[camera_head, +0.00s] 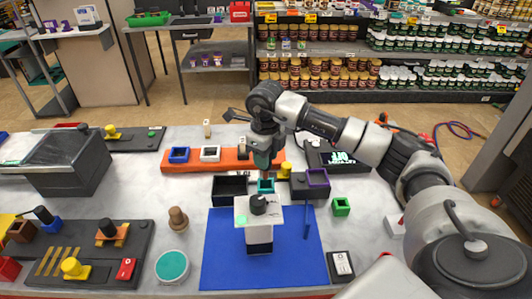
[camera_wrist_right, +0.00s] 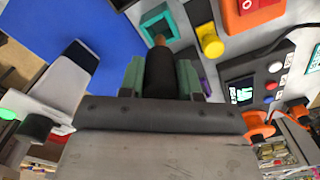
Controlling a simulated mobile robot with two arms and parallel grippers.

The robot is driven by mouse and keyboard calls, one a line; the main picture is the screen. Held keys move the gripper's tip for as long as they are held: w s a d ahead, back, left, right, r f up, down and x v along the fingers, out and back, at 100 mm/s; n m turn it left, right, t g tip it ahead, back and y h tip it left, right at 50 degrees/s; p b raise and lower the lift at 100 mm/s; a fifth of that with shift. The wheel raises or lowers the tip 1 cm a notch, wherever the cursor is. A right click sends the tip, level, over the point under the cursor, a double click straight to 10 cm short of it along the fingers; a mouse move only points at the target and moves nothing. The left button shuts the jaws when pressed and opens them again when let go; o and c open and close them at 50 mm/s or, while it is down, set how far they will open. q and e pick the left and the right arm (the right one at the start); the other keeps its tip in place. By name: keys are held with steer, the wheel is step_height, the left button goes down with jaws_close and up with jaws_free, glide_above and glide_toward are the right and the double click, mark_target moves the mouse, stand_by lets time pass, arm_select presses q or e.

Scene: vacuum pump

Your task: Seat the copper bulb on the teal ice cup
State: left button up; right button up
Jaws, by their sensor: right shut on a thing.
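The teal ice cup (camera_head: 266,187) is a small open square cup behind the blue mat. Its teal rim also shows at the top of the right wrist view (camera_wrist_right: 182,22). My right gripper (camera_head: 265,165) is just above the cup, pointing down. Its green fingers (camera_wrist_right: 160,80) are shut on a dark cylinder with a copper-coloured tip, which I take for the copper bulb (camera_wrist_right: 158,40). In the wrist view the tip overlaps the cup's near rim; I cannot tell whether they touch. In the head view the gripper hides the bulb. My left gripper is out of view.
A white and dark block with a black knob (camera_head: 258,204) stands on the blue mat (camera_head: 220,265), close in front of the cup. A black tray (camera_head: 230,187) is left of the cup, a purple cup (camera_head: 317,178) right. A brown knob-shaped piece (camera_head: 178,218) stands left of the mat.

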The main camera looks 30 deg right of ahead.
mark_target(266, 178)
steer(key=shift+f, duration=0.65)
steer(key=shift+f+b, duration=0.15)
steer(key=shift+b, duration=0.35)
stand_by(0.5)
steer(key=shift+f+b, duration=1.75)
steer(key=shift+f, duration=0.5)
stand_by(0.8)
steer(key=o, duration=1)
steer(key=shift+r+p, duration=3)
steer(key=shift+r, duration=1.55)
